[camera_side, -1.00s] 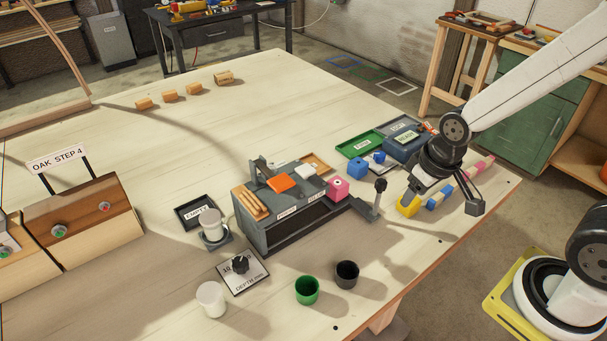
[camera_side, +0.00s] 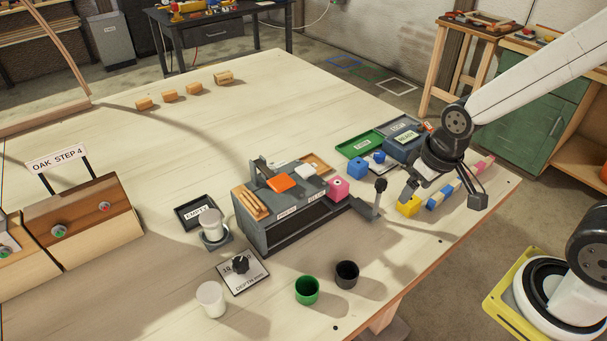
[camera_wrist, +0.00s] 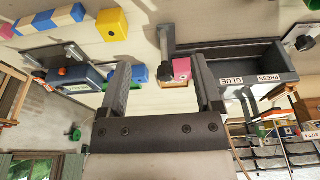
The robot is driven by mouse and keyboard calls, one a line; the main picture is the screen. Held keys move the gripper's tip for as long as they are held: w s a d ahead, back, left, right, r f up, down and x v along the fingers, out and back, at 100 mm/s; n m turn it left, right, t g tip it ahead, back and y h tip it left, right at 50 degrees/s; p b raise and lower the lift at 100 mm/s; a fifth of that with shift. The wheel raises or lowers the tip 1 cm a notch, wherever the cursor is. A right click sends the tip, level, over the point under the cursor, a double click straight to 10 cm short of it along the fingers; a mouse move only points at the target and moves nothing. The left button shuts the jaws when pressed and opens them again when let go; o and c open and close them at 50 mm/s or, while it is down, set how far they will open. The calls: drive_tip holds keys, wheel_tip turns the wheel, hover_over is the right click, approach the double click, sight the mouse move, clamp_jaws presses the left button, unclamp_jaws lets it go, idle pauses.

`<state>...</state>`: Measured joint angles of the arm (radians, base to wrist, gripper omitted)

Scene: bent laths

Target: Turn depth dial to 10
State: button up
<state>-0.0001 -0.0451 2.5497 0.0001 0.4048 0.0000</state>
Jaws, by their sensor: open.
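The depth dial (camera_side: 240,264) is a black knob on a white plate marked "DEPTH mm", on the table's near left-centre in the side view. A "10" shows on the plate's left part; the other marks and the knob's pointer are too small to read. My gripper (camera_side: 444,199) is open and empty, above the table's right end near a yellow cube (camera_side: 407,206), far to the right of the dial. In the wrist view my gripper's two fingers (camera_wrist: 164,78) stand apart with nothing held between them.
A dark press (camera_side: 285,215) with a lever (camera_side: 378,196) and a pink cube (camera_side: 338,188) stands between my gripper and the dial. White (camera_side: 211,299), green (camera_side: 307,290) and black (camera_side: 346,273) cups stand near the dial. A striped bar (camera_side: 440,194) lies under my gripper.

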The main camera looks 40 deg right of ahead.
drive_tip(key=shift+w+v, duration=0.4)
drive_tip(key=shift+v, duration=1.35)
drive_tip(key=m+g, duration=0.2)
drive_tip(key=m, duration=0.6)
hover_over(240, 263)
wheel_tip(240, 263, down, 7)
drive_tip(key=shift+s+d+f, duration=0.1)
drive_tip(key=shift+d+f, duration=0.05)
drive_tip(key=shift+f, duration=0.35)
drive_tip(key=shift+f, duration=0.1)
drive_tip(key=shift+f, duration=3.75)
drive_tip(key=shift+c, duration=0.2)
